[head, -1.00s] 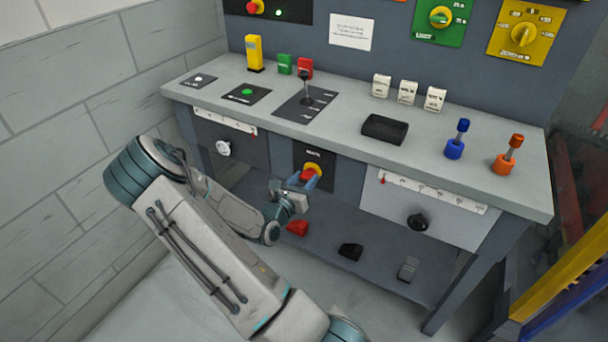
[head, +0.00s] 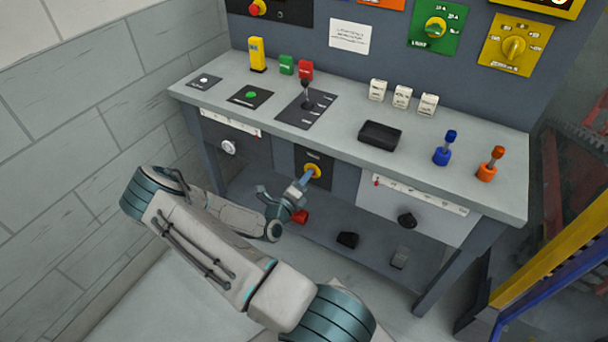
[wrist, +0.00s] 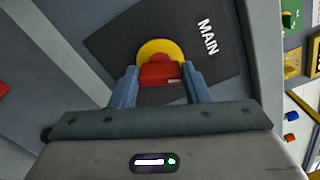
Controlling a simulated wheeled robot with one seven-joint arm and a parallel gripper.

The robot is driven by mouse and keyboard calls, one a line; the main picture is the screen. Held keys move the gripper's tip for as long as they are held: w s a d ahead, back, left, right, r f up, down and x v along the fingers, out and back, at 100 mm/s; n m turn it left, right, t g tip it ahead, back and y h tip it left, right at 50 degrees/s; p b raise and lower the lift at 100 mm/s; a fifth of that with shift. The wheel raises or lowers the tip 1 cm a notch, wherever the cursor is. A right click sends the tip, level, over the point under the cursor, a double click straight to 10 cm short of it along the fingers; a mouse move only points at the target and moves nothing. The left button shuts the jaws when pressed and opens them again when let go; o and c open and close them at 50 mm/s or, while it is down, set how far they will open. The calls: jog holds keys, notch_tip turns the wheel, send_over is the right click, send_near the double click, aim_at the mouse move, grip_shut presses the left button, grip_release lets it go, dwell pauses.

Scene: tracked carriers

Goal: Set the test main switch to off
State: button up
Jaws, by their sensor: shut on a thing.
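The main switch is a red handle (wrist: 160,73) on a yellow round base (wrist: 150,49), mounted on a dark plate (wrist: 205,62) lettered "MAIN". In the head view the yellow base (head: 314,170) shows on the front of the bench, below the worktop. My gripper (wrist: 160,82) is shut on the red handle, with one blue-grey finger on each side of it. In the head view my gripper (head: 306,178) is at the switch and hides most of the handle. I cannot read any position marks on the plate.
A white dial (head: 228,147) is left of the switch and a black knob (head: 407,220) is right of it. The worktop overhangs above. A red pedal (head: 299,216) and a black pedal (head: 347,239) are on the lower shelf. Bare floor lies in front.

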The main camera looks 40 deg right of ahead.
jog(key=shift+n+p, duration=1.05)
jog(key=shift+n, duration=1.15)
jog(key=o, duration=1)
jog(key=b+v, duration=0.1)
jog(key=v, duration=1.3)
jog(key=shift+f, duration=0.1)
jog(key=shift+d, duration=0.1)
